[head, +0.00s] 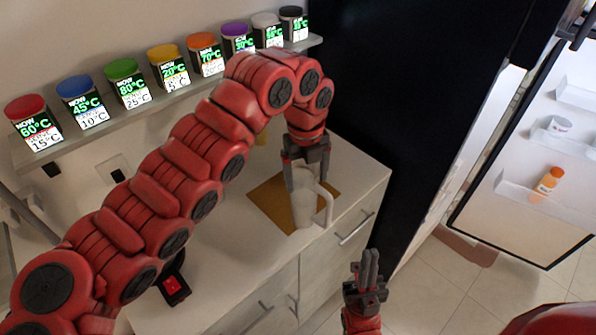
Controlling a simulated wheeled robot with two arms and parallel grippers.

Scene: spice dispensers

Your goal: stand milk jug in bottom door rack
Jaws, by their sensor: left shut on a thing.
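The milk jug (304,212) is white with a handle on its right side. It stands upright on a brown mat (262,207) on the counter. My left gripper (304,182) reaches down from above and is shut on the jug near its top. The fridge door stands open at the right, and its bottom rack (518,197) holds an orange bottle (547,182). My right gripper (367,270) is low in front of the counter, apart from the jug; its fingers look close together, but their gap is unclear.
A shelf (150,108) of colored-lid spice dispensers with temperature displays runs above the counter (240,270). The dark fridge side (420,90) stands between the counter and the open door. A small white tub (559,124) sits in a higher door rack. Tiled floor (430,285) is free below.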

